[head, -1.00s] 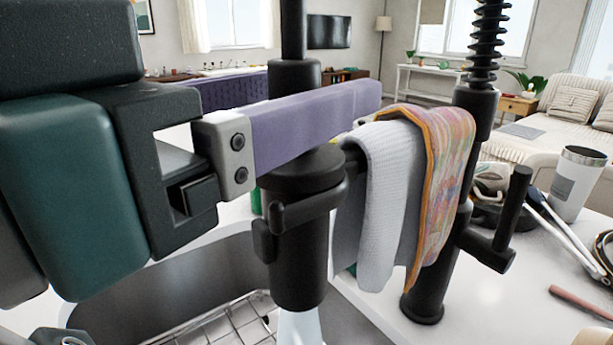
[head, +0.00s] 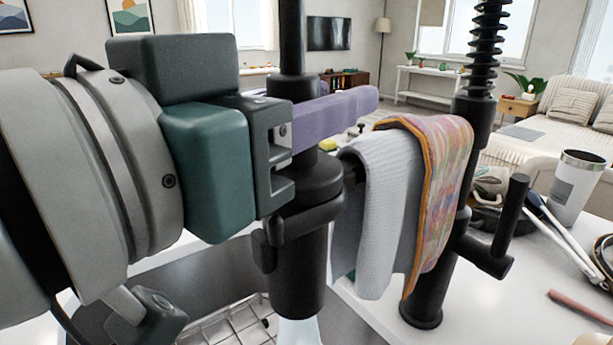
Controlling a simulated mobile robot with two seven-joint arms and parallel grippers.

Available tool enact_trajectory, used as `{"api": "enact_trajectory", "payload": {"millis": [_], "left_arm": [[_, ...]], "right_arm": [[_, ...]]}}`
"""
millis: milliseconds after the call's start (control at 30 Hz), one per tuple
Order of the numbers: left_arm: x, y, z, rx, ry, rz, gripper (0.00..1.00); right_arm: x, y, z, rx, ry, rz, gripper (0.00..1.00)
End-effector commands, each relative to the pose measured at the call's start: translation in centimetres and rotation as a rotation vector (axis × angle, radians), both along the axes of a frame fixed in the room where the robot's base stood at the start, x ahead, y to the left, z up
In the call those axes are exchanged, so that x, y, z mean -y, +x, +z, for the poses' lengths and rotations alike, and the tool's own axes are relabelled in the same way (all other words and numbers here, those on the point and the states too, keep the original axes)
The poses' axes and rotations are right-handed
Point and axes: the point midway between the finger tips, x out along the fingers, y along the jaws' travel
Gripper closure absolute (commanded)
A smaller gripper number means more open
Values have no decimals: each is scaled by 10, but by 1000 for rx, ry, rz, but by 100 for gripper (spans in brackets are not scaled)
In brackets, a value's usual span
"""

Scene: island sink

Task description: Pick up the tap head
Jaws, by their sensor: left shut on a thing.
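The tap head (head: 300,270) is a black upright cylinder with a side lever, hanging over the sink in the middle of the head view. A pale stream or tip shows below it. My left gripper (head: 350,108) comes in from the left at the narrow neck just above the tap head's wide collar. Its purple fingers point right and are shut on the tap head at this neck. The fingers overlap in this view, so the far one is mostly hidden. My right gripper is not in view.
A grey-white cloth (head: 378,215) and a patterned orange-edged cloth (head: 445,190) hang just right of the tap head. The black tap column (head: 430,285) with its spring stands behind them. A wire rack (head: 235,325) lies in the sink. A tumbler (head: 578,185) stands at the right.

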Motion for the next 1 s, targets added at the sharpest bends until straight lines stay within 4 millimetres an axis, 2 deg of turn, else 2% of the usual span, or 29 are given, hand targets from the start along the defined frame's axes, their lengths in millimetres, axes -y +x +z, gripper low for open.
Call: {"api": "enact_trajectory", "payload": {"millis": [33,133,167,1000], "left_arm": [[0,0,0,0,0,0,88],[0,0,0,0,0,0,99],[0,0,0,0,0,0,100],[0,0,0,-1,1,0,100]], "right_arm": [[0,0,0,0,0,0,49],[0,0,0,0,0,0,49],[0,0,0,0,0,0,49],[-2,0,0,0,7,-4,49]]}}
